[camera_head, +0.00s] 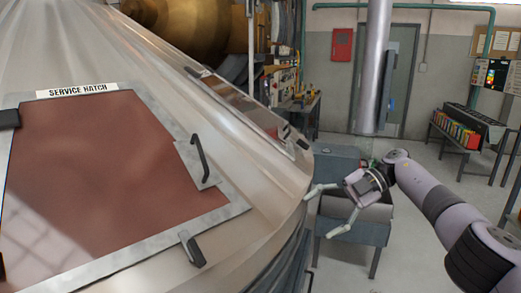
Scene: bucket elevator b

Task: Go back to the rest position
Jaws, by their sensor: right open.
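My right gripper (325,211) is open and empty at the centre right, its two pale fingers spread apart and pointing left towards the edge of a big metal vessel. My right arm comes in from the lower right. I cannot tell whether a fingertip touches the vessel's rim. My left gripper is not in view.
The large conical metal vessel (262,178) fills the left side. It has a reddish-brown service hatch (95,165) with black handles. A grey workbench (372,234) stands behind my gripper. A vertical pipe (373,70) hangs beyond it. Open floor shows at right.

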